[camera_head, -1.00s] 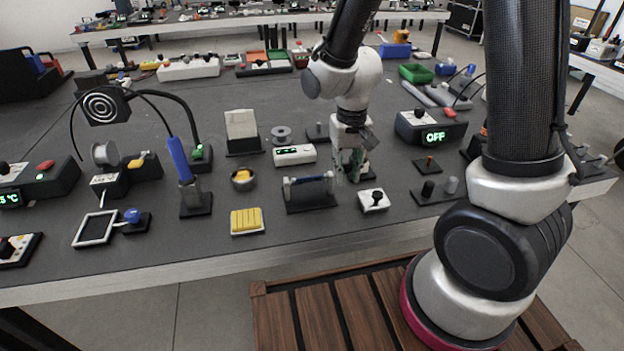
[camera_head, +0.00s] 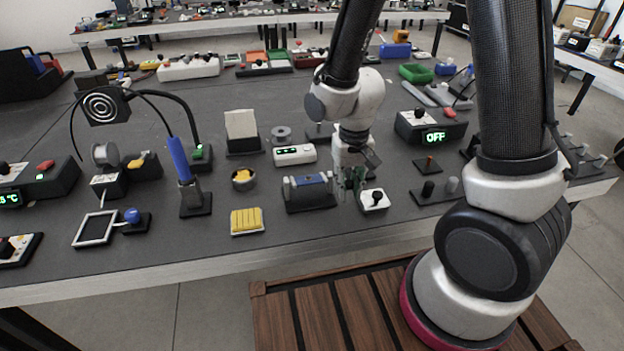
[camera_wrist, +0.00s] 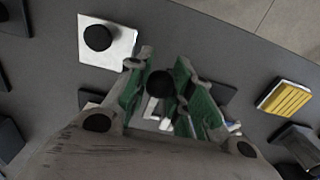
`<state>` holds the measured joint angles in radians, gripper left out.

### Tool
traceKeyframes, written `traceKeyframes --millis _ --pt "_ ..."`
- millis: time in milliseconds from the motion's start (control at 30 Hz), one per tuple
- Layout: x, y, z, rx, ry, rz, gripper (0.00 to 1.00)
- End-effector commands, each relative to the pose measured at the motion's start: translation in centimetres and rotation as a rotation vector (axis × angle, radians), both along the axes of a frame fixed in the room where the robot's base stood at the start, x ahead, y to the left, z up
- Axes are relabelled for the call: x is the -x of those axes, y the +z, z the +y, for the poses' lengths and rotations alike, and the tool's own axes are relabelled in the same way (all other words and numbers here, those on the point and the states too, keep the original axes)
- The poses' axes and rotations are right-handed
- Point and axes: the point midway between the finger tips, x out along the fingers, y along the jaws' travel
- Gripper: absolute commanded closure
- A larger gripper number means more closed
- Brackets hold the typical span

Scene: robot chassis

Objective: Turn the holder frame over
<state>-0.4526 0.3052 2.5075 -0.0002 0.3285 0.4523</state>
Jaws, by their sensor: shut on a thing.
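The holder frame (camera_head: 309,181) sits between two posts on a black base (camera_head: 312,206), left of my gripper (camera_head: 351,180) in the head view. A blue surface of it shows along its top, and its tilt is hard to tell. In the wrist view my green fingers (camera_wrist: 162,88) are closed around a round black knob (camera_wrist: 160,84), apparently at the holder frame's right end. Below the knob, parts of the holder and white and blue pieces show, largely hidden by my fingers.
A white box with a black stick (camera_head: 374,200) stands close to the right of my gripper; it also shows in the wrist view (camera_wrist: 108,42). A yellow ribbed block (camera_head: 247,221) lies to the front left. A white device (camera_head: 294,154) lies behind the holder.

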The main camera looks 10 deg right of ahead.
Motion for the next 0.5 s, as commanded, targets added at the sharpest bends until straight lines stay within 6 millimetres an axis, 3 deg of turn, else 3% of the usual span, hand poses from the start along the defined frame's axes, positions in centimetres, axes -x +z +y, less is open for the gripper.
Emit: traceKeyframes --millis 500 --pt "0.4 -2.0 0.0 0.001 0.000 0.002 0.87"
